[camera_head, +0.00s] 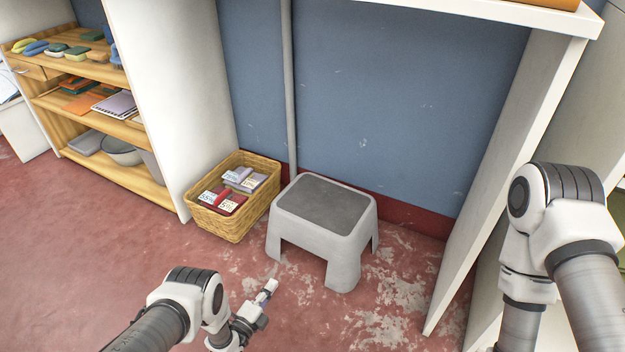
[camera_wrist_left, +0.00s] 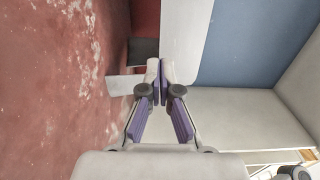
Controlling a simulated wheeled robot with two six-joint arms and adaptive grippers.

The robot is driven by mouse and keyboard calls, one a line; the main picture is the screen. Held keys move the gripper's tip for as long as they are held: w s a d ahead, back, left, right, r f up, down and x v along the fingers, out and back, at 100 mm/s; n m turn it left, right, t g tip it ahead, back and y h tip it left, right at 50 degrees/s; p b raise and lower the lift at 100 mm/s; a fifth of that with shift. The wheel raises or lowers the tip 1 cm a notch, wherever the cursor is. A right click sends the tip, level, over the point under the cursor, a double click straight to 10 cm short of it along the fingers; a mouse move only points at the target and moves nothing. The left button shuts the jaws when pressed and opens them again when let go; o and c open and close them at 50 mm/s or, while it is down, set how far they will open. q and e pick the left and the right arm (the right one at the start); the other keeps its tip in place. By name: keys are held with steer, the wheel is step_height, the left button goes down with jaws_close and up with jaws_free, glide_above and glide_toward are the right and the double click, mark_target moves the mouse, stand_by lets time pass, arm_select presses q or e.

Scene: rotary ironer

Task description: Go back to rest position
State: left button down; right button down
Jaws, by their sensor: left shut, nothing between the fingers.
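My left gripper (camera_head: 268,290) is low over the red floor in the head view, in front of the grey step stool. In the left wrist view its two fingers (camera_wrist_left: 162,75) meet at the tips, and nothing is held between them. My right arm comes in at the right edge of the head view, beside the white panel. Its gripper is outside both views.
A grey step stool (camera_head: 333,236) stands against the blue wall. A wicker basket (camera_head: 228,226) with packets is to its left. Wooden shelves (camera_head: 113,125) stand at far left. A white table (camera_head: 500,14) and side panel (camera_head: 510,170) are at right. The front-left floor is clear.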

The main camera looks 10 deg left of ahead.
arm_select(q)
steer(key=shift+r, duration=0.1)
steer(key=w+a+r+n+g+y+p, duration=0.1)
steer(key=w+r+n+p, duration=0.15)
steer(key=r, duration=0.55)
steer(key=w+a+r+n+y+p, duration=0.1)
steer(key=w+r+p, duration=0.15)
steer(key=r, duration=0.55)
steer(key=s+a+n+g+y+p, duration=0.15)
steer(key=s+n+g, duration=0.7)
steer(key=s, duration=1.05)
steer(key=s+a+n+g+y, duration=0.3)
steer(key=s+n+g, duration=0.6)
steer(key=s, duration=1)
step_height(320, 180, up, 37)
steer(key=n+t+p, duration=0.1)
steer(key=p, duration=3.7)
steer(key=shift+w+d+r, duration=0.15)
steer(key=shift+d, duration=0.1)
